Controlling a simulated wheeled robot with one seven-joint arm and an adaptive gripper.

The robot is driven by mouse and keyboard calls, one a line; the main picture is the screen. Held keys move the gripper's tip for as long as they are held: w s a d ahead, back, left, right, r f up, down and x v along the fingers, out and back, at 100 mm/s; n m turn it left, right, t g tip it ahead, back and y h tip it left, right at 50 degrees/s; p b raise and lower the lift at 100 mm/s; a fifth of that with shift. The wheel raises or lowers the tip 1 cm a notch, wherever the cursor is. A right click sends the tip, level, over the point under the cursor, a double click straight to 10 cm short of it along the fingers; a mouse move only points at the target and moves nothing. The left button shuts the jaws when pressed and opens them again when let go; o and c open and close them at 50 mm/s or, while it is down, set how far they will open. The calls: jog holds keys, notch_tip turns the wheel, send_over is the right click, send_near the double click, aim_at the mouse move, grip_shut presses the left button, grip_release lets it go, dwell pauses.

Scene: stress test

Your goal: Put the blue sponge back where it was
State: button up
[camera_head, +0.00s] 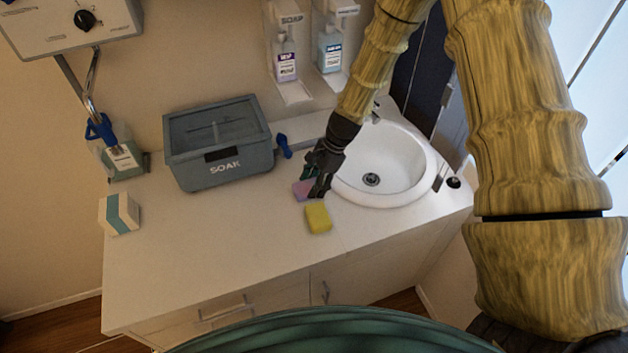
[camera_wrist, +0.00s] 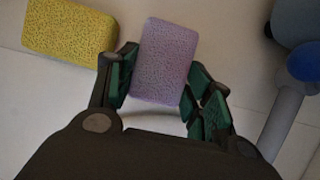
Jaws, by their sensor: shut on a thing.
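No plainly blue sponge shows. A lilac sponge (camera_wrist: 165,62) is between the green-padded fingers of my gripper (camera_wrist: 155,90) in the wrist view, and the gripper is shut on it. In the head view my gripper (camera_head: 318,182) is over the counter just left of the sink, and the lilac sponge (camera_head: 302,190) shows partly behind the fingers. It is at or just above the counter; I cannot tell whether it touches. A yellow sponge (camera_head: 318,218) lies on the counter close by, nearer the front edge; it also shows at the wrist view's upper left (camera_wrist: 68,30).
The white round sink (camera_head: 385,165) is right of my gripper. A grey SOAK box (camera_head: 218,150) and a blue-ended tool (camera_head: 284,146) stand to the left. A small white-and-teal box (camera_head: 119,213) is at the left edge. The counter's front left (camera_head: 200,260) is clear.

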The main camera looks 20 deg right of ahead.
jog(key=shift+f, duration=0.2)
jog(key=o, duration=1.3)
jog(key=shift+c, duration=0.2)
jog(key=shift+r, duration=0.1)
jog(key=b+v, duration=0.3)
jog(key=v, duration=0.9)
jog(key=shift+r, duration=0.1)
